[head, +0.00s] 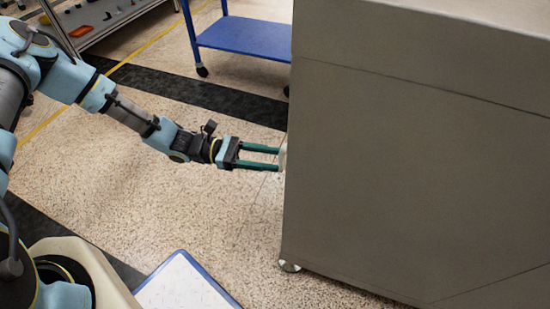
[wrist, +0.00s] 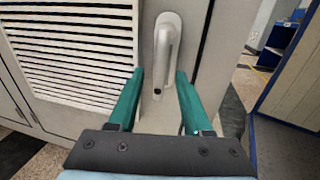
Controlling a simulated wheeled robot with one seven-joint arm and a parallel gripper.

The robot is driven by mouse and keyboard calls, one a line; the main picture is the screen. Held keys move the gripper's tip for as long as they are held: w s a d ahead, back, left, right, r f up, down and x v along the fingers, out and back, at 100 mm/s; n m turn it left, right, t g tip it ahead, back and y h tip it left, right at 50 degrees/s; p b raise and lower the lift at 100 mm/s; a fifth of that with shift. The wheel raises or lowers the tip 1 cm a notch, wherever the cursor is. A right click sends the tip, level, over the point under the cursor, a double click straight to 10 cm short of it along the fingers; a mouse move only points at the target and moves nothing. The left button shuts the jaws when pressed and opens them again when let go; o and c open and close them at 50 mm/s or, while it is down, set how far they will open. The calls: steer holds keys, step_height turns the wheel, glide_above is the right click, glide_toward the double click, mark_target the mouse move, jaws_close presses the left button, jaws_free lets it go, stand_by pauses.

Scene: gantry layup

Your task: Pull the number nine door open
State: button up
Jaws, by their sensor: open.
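A pale door handle (wrist: 165,45) shows in the wrist view, upright on a narrow plain strip of a grey cabinet door (wrist: 105,12) beside a louvred vent panel. My gripper (wrist: 158,75) is open, with its two green fingers on either side of the handle's lower part. I cannot tell whether either finger touches it. In the head view my gripper (head: 280,158) reaches toward the left edge of the large grey cabinet (head: 420,150). Only a sliver of the handle (head: 283,159) shows there at the fingertips. No number is readable on the door.
A blue cart (head: 245,36) on castors stands behind, near the cabinet. A shelf rack (head: 105,22) with small items is at the far left. A white, blue-edged panel (head: 185,285) lies low in front. The speckled floor (head: 190,215) left of the cabinet is open.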

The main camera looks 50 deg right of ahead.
steer(key=shift+x, duration=0.85)
steer(key=shift+c, duration=0.2)
jaws_close()
stand_by(0.7)
